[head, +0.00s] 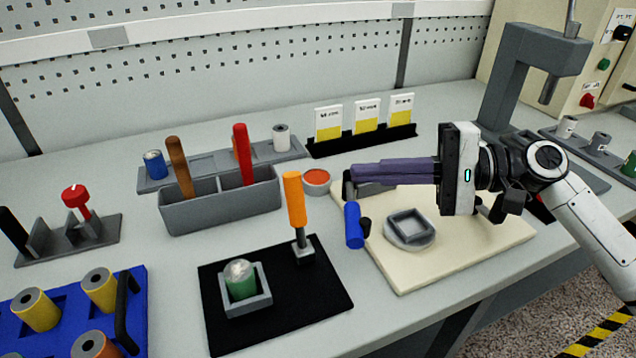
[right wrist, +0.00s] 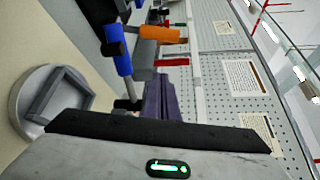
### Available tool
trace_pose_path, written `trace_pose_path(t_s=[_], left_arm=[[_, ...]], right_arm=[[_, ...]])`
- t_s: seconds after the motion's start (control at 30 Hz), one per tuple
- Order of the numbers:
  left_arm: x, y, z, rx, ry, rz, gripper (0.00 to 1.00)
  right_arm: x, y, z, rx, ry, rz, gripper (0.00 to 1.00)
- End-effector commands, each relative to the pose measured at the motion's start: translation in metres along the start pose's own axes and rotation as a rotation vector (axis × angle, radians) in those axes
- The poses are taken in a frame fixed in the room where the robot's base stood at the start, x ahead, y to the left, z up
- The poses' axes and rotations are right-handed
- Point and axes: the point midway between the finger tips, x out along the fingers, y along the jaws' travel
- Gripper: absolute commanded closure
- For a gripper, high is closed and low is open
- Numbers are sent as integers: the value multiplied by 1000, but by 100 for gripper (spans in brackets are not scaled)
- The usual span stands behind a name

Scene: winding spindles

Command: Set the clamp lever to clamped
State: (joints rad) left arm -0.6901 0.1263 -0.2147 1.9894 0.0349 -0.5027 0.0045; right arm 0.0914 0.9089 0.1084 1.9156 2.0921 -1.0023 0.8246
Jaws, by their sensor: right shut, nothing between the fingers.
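An orange-handled lever (head: 296,200) stands nearly upright on a black mat (head: 320,290), beside a square grey holder with a green spindle (head: 241,283) in it. A blue handle (head: 353,225) with a black end sits at the left edge of a cream board (head: 400,270); I cannot tell which of the two is the clamp lever. My right gripper (head: 352,174) is shut and empty, its purple fingers pointing left just above the blue handle. In the right wrist view the blue handle (right wrist: 117,55) is beyond the fingers; contact is unclear. My left gripper is out of view.
A grey square frame on a round base (head: 409,229) sits on the cream board. A grey bin (head: 220,203) with brown and red handles stands behind the mat. A red-knobbed stand (head: 75,195) and blue tray (head: 60,310) are left. A grey press (head: 510,80) stands right.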

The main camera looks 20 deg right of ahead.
Motion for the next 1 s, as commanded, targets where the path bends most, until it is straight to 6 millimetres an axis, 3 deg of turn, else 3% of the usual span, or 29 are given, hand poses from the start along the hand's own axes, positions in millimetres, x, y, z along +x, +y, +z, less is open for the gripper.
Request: trace_pose_path(t_s=[0.17,0.63,0.8,1.0], left_arm=[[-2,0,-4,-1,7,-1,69],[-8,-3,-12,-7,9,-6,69],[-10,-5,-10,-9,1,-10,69],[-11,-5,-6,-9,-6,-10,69]], right_arm=[[14,-2,0,-1,-2,-2,100],[103,-3,1,-1,-3,-3,100],[91,0,24,0,0,3,100],[87,0,37,0,0,1,100]])
